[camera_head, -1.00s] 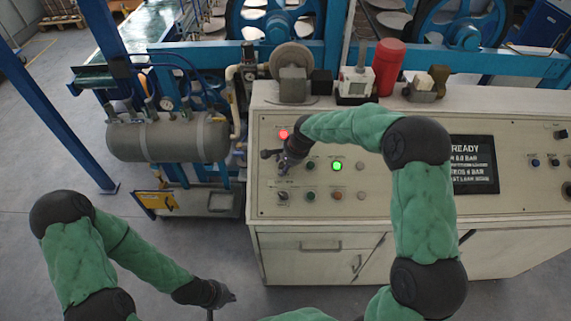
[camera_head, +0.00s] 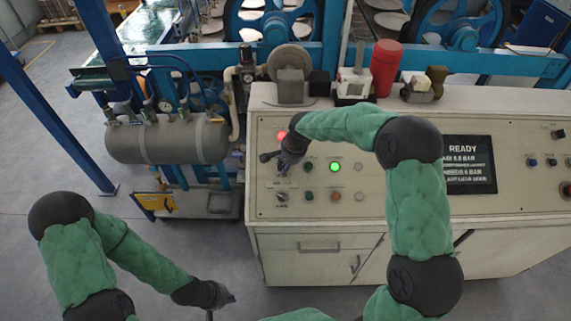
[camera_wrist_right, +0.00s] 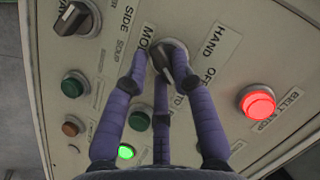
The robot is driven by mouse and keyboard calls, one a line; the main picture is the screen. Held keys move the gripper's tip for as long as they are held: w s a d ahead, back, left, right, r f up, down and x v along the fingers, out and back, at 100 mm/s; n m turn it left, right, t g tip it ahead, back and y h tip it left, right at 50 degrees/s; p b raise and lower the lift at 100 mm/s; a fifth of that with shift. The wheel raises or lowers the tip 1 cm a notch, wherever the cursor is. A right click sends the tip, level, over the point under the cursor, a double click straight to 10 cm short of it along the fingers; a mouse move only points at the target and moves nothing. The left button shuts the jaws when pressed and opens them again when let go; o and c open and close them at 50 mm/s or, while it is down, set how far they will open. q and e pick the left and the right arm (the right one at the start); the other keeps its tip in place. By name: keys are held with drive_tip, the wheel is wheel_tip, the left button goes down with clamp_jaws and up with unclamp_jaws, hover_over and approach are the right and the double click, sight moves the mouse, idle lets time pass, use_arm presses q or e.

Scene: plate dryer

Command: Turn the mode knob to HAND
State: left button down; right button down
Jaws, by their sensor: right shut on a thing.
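The mode knob (camera_wrist_right: 178,62) is a dark pointer knob on a pale ring, beside the labels MODE, HAND and OFF in the right wrist view. A third label is mostly hidden by a finger. Which label the knob points at cannot be told. My right gripper (camera_wrist_right: 163,62) is shut on the knob, its purple fingers reaching around it. In the head view my right gripper (camera_head: 284,161) is at the left part of the panel and covers the knob. My left gripper (camera_head: 225,297) hangs low, away from the panel; its jaws are too small to read.
The beige control panel (camera_head: 400,203) carries a red lit belt stop button (camera_wrist_right: 257,101), a green lit button (camera_head: 334,167) and another selector knob (camera_wrist_right: 76,18) labelled SIDE. A display (camera_head: 469,164) reads READY. A grey tank (camera_head: 168,141) stands left of the panel.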

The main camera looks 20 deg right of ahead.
drive_tip(key=n, duration=0.1)
drive_tip(key=n+g+h, duration=0.1)
drive_tip(key=n, duration=0.1)
drive_tip(key=shift+a+p, duration=0.35)
drive_tip(key=n, duration=0.2)
drive_tip(key=n+h, duration=0.1)
drive_tip(key=n, duration=0.1)
drive_tip(key=shift+a+f+g+h, duration=0.1)
drive_tip(key=shift+g+h, duration=0.2)
drive_tip(key=shift+g, duration=0.1)
drive_tip(key=n+h, duration=0.1)
drive_tip(key=n, duration=0.3)
drive_tip(key=shift+a+f+h, duration=0.1)
drive_tip(key=shift+f+h, duration=0.05)
drive_tip(key=shift+h, duration=0.25)
drive_tip(key=shift+n+h+b, duration=0.45)
drive_tip(key=shift+n+h, duration=0.25)
drive_tip(key=shift+n, duration=1.2)
drive_tip(key=c, duration=1.1)
unclamp_jaws()
drive_tip(key=shift+s, duration=0.1)
drive_tip(key=shift+w+r+t, duration=0.2)
drive_tip(key=shift+w+t, duration=0.05)
drive_tip(key=shift+t, duration=0.05)
